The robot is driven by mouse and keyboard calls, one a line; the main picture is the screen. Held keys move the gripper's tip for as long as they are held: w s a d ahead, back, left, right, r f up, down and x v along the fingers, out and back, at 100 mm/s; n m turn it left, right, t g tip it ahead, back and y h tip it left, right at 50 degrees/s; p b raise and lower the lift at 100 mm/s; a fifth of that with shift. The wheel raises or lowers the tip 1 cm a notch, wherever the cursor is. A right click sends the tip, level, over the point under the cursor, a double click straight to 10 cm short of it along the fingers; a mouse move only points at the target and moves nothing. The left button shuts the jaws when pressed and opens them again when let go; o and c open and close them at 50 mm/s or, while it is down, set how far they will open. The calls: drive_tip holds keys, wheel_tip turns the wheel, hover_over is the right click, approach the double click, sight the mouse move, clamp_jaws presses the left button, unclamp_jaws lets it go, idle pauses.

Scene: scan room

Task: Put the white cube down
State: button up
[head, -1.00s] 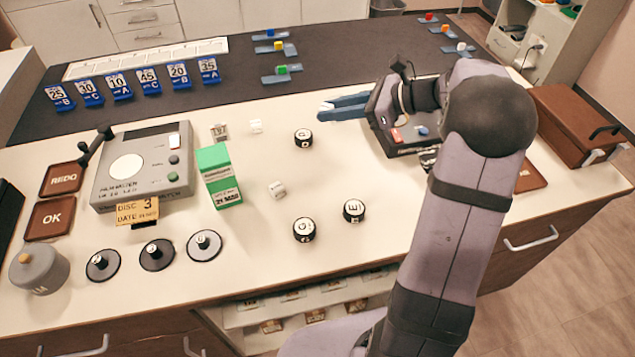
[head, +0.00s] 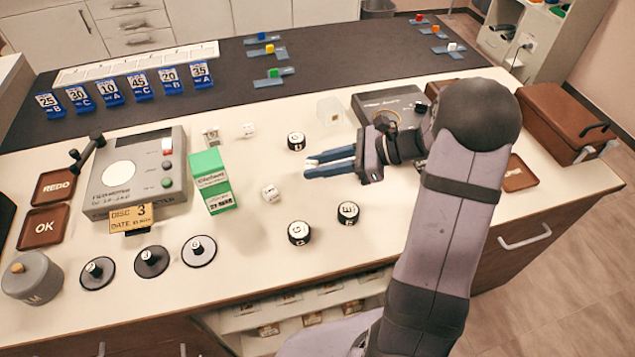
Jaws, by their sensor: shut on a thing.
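My gripper (head: 308,169) has dark blue fingers pointing left. It is shut on a small white cube (head: 312,162), of which only a little shows at the fingertips. It is over the pale counter, right of a white die (head: 270,193) and below a black-and-white round piece (head: 296,141) in the head view. I cannot tell how high above the counter the cube is. Another white die (head: 248,130) lies farther back. Another white cube (head: 453,47) sits on a blue-grey slide on the dark back area.
A green-and-white box (head: 211,180) stands left of the gripper. Two more round pieces (head: 299,233) (head: 348,212) lie in front. A clear block (head: 330,110) and a dark device (head: 385,105) stand behind. Bare counter lies between the gripper and the front pieces.

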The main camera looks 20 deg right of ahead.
sight(319, 190)
drive_tip(key=shift+f, duration=3.05)
drive_tip(key=shift+f, duration=0.15)
drive_tip(key=o, duration=1)
drive_tip(key=shift+r, duration=0.2)
drive_tip(key=b+v, duration=0.1)
drive_tip(key=v, duration=1.1)
